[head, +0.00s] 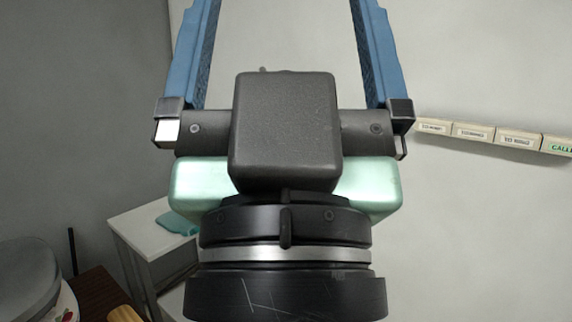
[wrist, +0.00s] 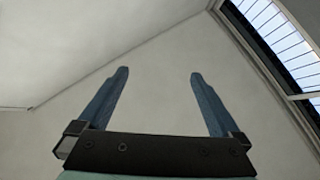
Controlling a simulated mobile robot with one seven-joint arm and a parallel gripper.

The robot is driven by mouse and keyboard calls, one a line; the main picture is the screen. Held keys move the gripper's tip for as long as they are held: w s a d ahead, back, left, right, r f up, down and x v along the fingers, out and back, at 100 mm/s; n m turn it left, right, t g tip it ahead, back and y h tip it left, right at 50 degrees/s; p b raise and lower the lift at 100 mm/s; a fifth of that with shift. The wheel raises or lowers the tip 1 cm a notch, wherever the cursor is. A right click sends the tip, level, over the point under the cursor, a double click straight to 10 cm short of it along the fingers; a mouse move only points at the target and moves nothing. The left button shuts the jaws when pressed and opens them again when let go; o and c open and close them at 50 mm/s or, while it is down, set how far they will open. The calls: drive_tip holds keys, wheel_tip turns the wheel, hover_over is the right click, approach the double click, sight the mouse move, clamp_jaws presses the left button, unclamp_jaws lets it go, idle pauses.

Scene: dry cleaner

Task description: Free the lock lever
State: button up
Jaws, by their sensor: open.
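My gripper (head: 280,15) fills the middle of the head view, seen close up, with its two blue fingers pointing up and spread wide apart. The fingertips run out of the top of that picture. The wrist view also shows my gripper (wrist: 158,75), with both blue fingers apart and nothing between them. Behind the fingers there is only plain pale wall or ceiling. I cannot make out a lock lever in either view.
In the head view, a white side table (head: 143,232) with a folded teal cloth (head: 178,218) stands at the lower left. A brown surface (head: 98,292) and a grey rounded object (head: 28,280) are nearer. A row of labelled boxes (head: 473,132) is at right. The wrist view shows a barred window (wrist: 280,40).

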wheel_tip(320, 180, up, 10)
drive_tip(key=p, duration=0.7)
